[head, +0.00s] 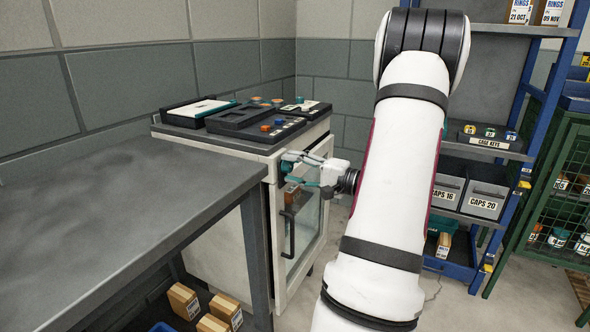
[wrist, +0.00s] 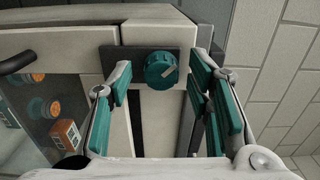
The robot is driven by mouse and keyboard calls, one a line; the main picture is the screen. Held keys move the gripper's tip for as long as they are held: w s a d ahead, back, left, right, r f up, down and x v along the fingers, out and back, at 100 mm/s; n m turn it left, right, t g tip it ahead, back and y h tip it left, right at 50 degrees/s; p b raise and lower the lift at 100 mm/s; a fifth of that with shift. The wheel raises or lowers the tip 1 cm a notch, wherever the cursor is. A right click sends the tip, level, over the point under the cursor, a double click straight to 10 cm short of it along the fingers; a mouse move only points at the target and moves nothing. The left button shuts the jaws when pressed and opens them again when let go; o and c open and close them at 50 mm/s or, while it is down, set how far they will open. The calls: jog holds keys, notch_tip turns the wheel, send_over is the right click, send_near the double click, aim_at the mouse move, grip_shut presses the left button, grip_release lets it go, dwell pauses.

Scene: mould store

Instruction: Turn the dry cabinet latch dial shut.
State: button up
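The latch dial (wrist: 160,70) is a round teal knob on a dark plate at the top of the dry cabinet's front. Its pale mark lies slantwise, from lower left to upper right. The dry cabinet (head: 207,207) is off-white with a glass door (head: 303,229); the door appears closed. My gripper (head: 300,169) is at the upper front of the cabinet, in front of the dial. In the wrist view my gripper (wrist: 161,78) is open, with one teal-padded finger on each side of the dial and gaps between.
A black door handle (head: 289,234) stands out below my gripper. Trays (head: 257,121) with small parts lie on the cabinet top. A dark table (head: 110,190) is close on the left. A blue shelf rack (head: 520,190) with grey bins stands right; floor lies between.

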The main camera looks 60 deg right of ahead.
jog(key=s+d, duration=0.1)
jog(key=s, duration=1.1)
